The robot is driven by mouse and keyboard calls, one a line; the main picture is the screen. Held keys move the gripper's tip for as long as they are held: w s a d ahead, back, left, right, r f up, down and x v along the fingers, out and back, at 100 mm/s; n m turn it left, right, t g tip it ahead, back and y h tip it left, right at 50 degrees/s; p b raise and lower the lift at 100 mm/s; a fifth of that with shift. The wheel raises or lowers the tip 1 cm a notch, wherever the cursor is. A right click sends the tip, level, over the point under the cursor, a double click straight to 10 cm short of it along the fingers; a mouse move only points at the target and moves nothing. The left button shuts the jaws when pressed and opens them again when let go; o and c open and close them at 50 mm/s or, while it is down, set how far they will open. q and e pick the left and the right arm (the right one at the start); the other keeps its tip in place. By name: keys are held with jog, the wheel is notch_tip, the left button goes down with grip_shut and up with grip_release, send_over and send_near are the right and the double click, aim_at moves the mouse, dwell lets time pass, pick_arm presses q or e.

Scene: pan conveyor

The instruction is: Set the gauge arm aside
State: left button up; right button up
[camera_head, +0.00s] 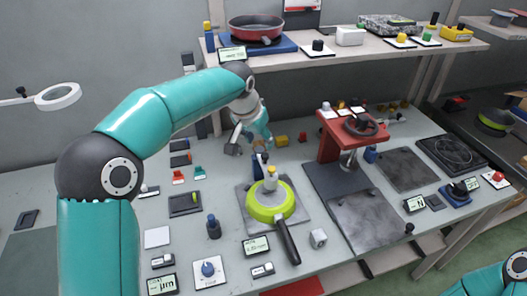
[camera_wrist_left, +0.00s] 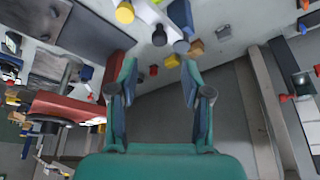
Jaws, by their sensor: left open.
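A green-rimmed pan (camera_head: 262,211) with a dark handle lies on a grey plate (camera_head: 303,222) on the bench. A small pale piece with a yellow top (camera_head: 271,174) stands at its far rim. A blue upright piece (camera_head: 257,168) stands just behind the pan, partly covered; I cannot tell surely whether it is the gauge arm. My left gripper (camera_head: 247,146) is above and behind it, pointing down, with nothing seen in it. In the left wrist view its fingers (camera_wrist_left: 157,72) are spread and empty, with blue and dark knobbed parts beyond the tips. My right gripper is out of view.
A red press-like stand (camera_head: 330,142) with a dark wheel stands right of the pan. A shelf (camera_head: 290,58) behind holds a red pan (camera_head: 256,28). Small blocks, switches and displays crowd the bench's left and front. A dark plate (camera_head: 400,169) at right is bare.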

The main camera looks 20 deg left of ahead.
aim_at(265, 155)
pick_arm(q)
jog(key=p+x, duration=0.1)
jog(key=x, duration=0.7)
jog(key=shift+s, duration=0.1)
jog(key=shift+d, duration=0.1)
grip_shut()
